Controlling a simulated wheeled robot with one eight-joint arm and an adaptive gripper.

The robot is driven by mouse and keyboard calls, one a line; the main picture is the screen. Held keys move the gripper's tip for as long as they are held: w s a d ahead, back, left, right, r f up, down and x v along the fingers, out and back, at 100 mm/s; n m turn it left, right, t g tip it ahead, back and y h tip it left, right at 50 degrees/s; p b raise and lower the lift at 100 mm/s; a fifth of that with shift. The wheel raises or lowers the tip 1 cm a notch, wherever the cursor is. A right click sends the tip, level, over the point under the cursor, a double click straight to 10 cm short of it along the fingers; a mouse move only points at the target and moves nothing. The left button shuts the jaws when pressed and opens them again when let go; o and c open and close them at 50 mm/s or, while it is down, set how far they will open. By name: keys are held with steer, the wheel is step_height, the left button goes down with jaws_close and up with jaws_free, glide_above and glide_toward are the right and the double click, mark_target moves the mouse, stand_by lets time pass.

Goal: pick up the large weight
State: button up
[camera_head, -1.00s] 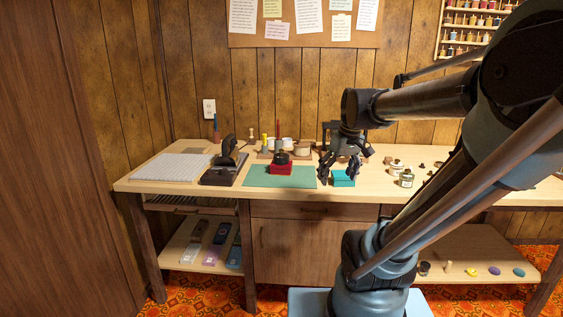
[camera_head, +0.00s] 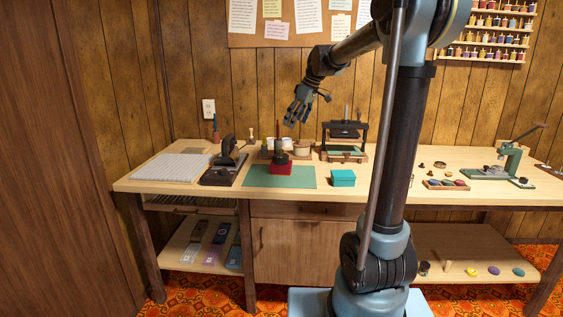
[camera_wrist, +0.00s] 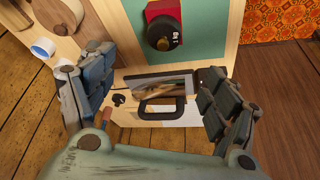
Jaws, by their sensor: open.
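A dark round weight (camera_head: 281,158) sits on a red block or box on the green mat. It also shows in the wrist view (camera_wrist: 164,33) near the top edge, with a pale marking that seems to read "1 kg". The red box (camera_head: 281,169) lies under it and partly shows in the wrist view (camera_wrist: 155,8). My gripper (camera_head: 297,119) hangs above the bench, higher than the weight and slightly right of it in the head view. Its fingers are spread and empty in the wrist view (camera_wrist: 155,75). No other weight is clearly visible.
The green mat (camera_head: 255,178) is otherwise mostly bare. A dark handled device (camera_head: 224,168) stands left of it, a teal box (camera_head: 343,178) right. Behind are jars, spools and a black press (camera_head: 345,141). My arm hides part of the bench's right half.

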glide_above(281, 155)
steer(key=d, duration=0.2)
step_height(281, 155, down, 10)
steer(key=shift+w+f, duration=0.1)
steer(key=shift+f, duration=0.15)
steer(key=shift+s+x, duration=0.15)
steer(key=shift+x, duration=1.3)
steer(key=shift+s+x, duration=0.1)
steer(key=shift+x, duration=1.4)
steer(key=shift+a, duration=0.1)
steer(key=shift+c, duration=0.5)
jaws_close()
